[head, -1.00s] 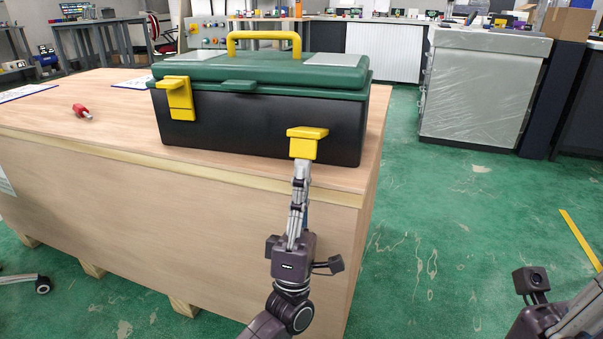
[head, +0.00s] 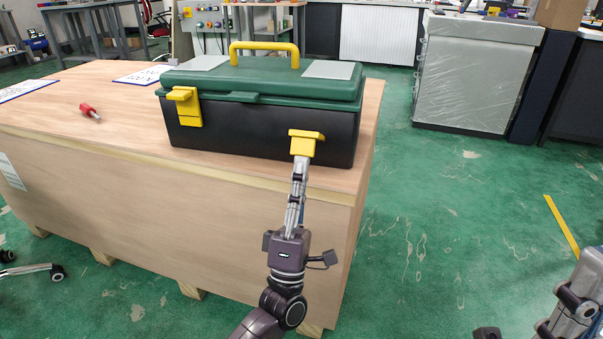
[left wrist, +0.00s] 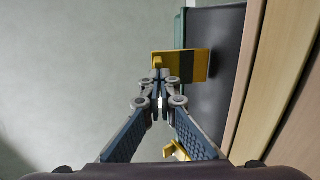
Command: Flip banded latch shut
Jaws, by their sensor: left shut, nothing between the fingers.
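A toolbox (head: 262,126) with a black body and green lid stands on a wooden crate, its lid down. Two yellow latches are on its front. The right latch (head: 304,148) has its top part sticking outward; in the left wrist view this latch (left wrist: 197,66) shows a dark band. The left latch (head: 188,108) also has a protruding top part. My left gripper (head: 301,160) is shut and empty, its tips at the right latch's lower part; in the left wrist view the tips (left wrist: 159,72) overlap the latch edge. Contact is unclear. My right gripper's fingers are out of view.
The wooden crate's top (head: 50,110) holds a red-handled tool (head: 90,111) and paper sheets (head: 143,76) at left. A wrapped grey cabinet (head: 476,72) stands behind at right. Green floor is free right of the crate.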

